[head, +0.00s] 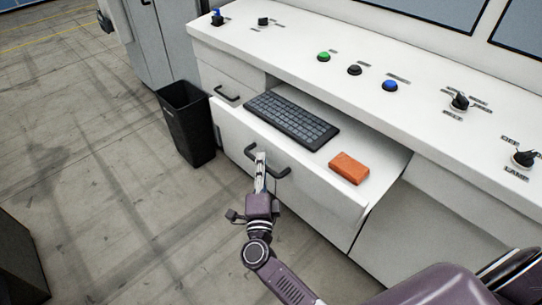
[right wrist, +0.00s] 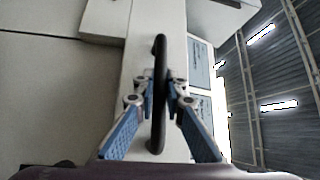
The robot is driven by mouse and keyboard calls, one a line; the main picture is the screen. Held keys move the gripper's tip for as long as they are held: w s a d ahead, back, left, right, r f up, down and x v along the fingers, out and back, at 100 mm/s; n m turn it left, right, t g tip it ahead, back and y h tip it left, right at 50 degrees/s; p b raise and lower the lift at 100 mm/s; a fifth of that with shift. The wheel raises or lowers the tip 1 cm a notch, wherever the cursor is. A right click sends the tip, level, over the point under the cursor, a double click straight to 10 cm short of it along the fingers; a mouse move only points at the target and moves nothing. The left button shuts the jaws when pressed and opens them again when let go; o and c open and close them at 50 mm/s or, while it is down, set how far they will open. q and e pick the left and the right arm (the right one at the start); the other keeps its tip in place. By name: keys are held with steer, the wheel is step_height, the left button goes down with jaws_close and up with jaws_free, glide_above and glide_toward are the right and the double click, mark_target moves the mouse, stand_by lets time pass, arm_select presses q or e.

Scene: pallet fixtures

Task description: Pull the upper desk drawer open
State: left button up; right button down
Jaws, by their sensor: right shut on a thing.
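The white desk drawer (head: 300,186) stands pulled out from the desk, with its inside showing from above. Its dark bar handle (head: 281,173) is on the front panel. My right gripper (head: 261,160) is shut on this handle. In the right wrist view the handle (right wrist: 158,50) runs upright between the two fingers (right wrist: 160,90), which close on it from both sides. My left gripper is not in view.
A dark keyboard (head: 291,119) and an orange block (head: 348,168) lie in the open drawer. The desk top (head: 300,45) carries buttons and knobs.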

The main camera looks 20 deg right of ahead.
steer(key=shift+s+a+f, duration=0.1)
steer(key=shift+s+a, duration=0.05)
steer(key=shift+a, duration=0.15)
steer(key=c, duration=2)
jaws_free()
steer(key=shift+o, duration=0.2)
steer(key=v, duration=1.2)
